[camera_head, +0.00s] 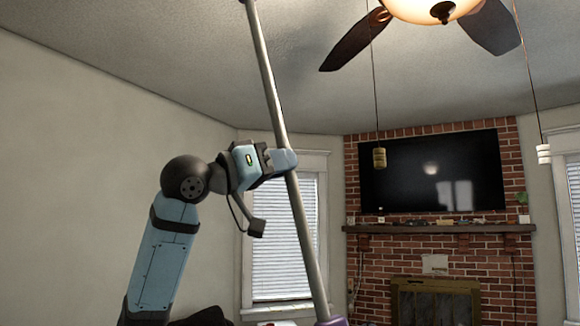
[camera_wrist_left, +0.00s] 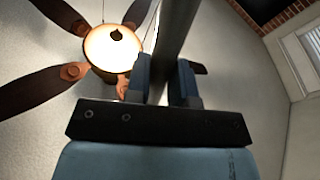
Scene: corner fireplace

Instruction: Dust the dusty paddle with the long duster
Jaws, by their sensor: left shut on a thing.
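The long duster (camera_head: 268,80) is a pale grey pole running steeply from the top edge, where its upper end is cut off, to a purple part (camera_head: 330,321) at the bottom edge. My left gripper (camera_head: 283,160) is shut around the pole partway along. In the left wrist view the pole (camera_wrist_left: 177,30) passes between its fingers (camera_wrist_left: 161,82). Dark brown fan paddles (camera_head: 355,42) hang from the ceiling, right of the pole and apart from it in the head view. I cannot tell which paddle is dusty. My right gripper is not in view.
The fan's lit glass bowl (camera_head: 430,8) has pull cords, one ending in a brass-coloured weight (camera_head: 379,158) and another in a pale one (camera_head: 544,153). Behind stand a brick fireplace (camera_head: 400,262), mantel (camera_head: 440,228) and television (camera_head: 430,175). The left wall (camera_head: 80,150) is bare.

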